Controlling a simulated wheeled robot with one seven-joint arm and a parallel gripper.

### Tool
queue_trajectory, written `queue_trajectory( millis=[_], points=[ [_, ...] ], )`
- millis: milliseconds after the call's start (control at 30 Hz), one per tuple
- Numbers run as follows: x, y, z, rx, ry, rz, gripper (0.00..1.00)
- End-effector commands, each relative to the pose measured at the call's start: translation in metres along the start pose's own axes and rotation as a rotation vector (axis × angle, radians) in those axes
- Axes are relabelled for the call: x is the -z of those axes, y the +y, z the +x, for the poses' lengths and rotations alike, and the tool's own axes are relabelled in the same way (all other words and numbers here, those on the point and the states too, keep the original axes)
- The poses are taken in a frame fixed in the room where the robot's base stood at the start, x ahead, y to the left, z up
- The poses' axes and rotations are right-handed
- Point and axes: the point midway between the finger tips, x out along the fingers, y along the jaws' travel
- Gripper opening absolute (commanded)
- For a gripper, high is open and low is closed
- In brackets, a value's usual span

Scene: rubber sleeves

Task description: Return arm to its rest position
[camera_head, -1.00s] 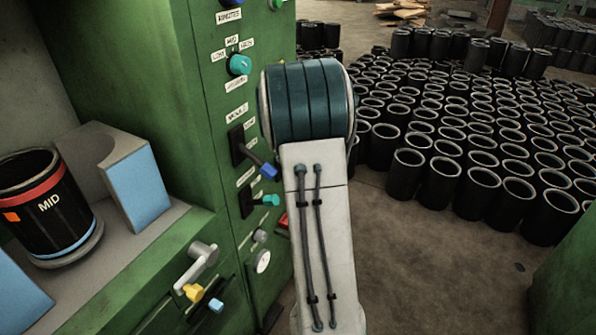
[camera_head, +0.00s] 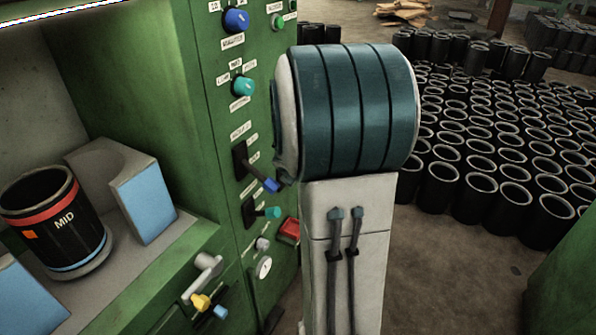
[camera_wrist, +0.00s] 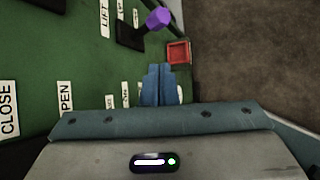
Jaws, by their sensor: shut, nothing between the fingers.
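My gripper (camera_wrist: 160,82) shows in the wrist view with its blue fingers together and nothing between them. It points along the green control panel, with a red square button (camera_wrist: 178,52) just beyond the fingertips and a purple-tipped lever (camera_wrist: 157,20) further off. In the head view my arm stands upright in front of the panel's right edge. My gripper is hidden there behind or outside the view. The green machine (camera_head: 140,100) fills the left. A black sleeve marked MID (camera_head: 58,225) stands upright in its bay, beside a grey block with a blue face (camera_head: 147,208).
A crank handle (camera_head: 204,275) juts out below. Many black sleeves (camera_head: 480,190) stand on the floor at right.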

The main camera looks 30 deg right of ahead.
Motion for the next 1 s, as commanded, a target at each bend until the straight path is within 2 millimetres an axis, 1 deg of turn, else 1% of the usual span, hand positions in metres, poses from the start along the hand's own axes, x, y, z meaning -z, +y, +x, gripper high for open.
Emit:
queue_trajectory(
  millis=[567, 667, 767, 867, 900, 967, 1000],
  points=[
    [0.001, -0.001, -0.002, 0.001, 0.001, 0.001, 0.00],
    [0.001, 0.002, -0.008, 0.003, -0.001, 0.039, 0.00],
    [0.003, 0.007, -0.031, 0.015, -0.007, 0.182, 0.00],
    [0.011, 0.011, -0.069, 0.043, -0.006, 0.444, 0.00],
    [0.017, 0.011, -0.087, 0.060, -0.001, 0.571, 0.00],
    [0.028, 0.011, -0.113, 0.091, 0.012, 0.766, 0.00],
    [0.037, 0.009, -0.130, 0.115, 0.025, 0.894, 0.00]
  ],
)
